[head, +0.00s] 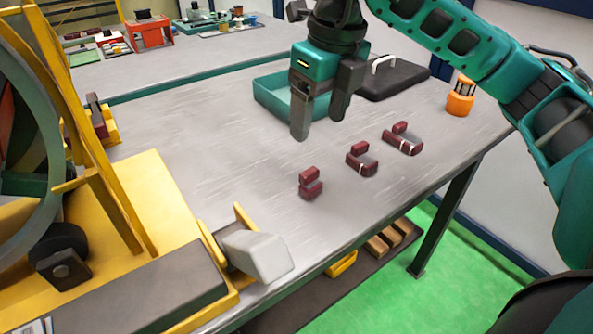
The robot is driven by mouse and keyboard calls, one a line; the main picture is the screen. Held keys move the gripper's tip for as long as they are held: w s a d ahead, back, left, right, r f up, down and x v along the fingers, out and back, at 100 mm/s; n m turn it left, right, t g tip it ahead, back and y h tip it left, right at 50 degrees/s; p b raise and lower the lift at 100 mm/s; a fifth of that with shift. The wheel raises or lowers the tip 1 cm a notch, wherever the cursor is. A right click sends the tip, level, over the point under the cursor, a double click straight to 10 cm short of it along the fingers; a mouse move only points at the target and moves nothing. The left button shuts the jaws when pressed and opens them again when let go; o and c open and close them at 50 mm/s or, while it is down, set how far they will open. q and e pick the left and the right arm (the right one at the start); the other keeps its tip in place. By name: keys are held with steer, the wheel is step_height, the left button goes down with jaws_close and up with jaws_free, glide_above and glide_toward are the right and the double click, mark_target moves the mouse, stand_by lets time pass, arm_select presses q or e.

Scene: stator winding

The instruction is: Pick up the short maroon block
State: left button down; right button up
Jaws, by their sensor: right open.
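The short maroon block (311,184) is the leftmost and smallest of three maroon pieces standing in a slanting row on the grey table. A medium maroon block (361,159) with a grey middle and a longer maroon block (402,139) stand to its right and farther back. My right gripper (319,125) points down above the table, behind the short block and apart from it. Its two dark fingers are spread with nothing between them. My left gripper is not in view.
A teal tray (279,108) and a black case (395,80) lie behind my right gripper. An orange cylinder (460,97) stands near the right edge. A yellow machine (130,225) with a grey-ended bracket (257,256) fills the left. Table around the short block is clear.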

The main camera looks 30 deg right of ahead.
mark_target(311, 172)
steer(key=f, duration=0.4)
steer(key=w+f+b, duration=0.1)
steer(key=f, duration=0.7)
steer(key=shift+w+a+f+b, duration=0.1)
steer(key=shift+w+f+b, duration=0.05)
steer(key=shift+f+b, duration=0.2)
steer(key=shift+r, duration=0.15)
jaws_close()
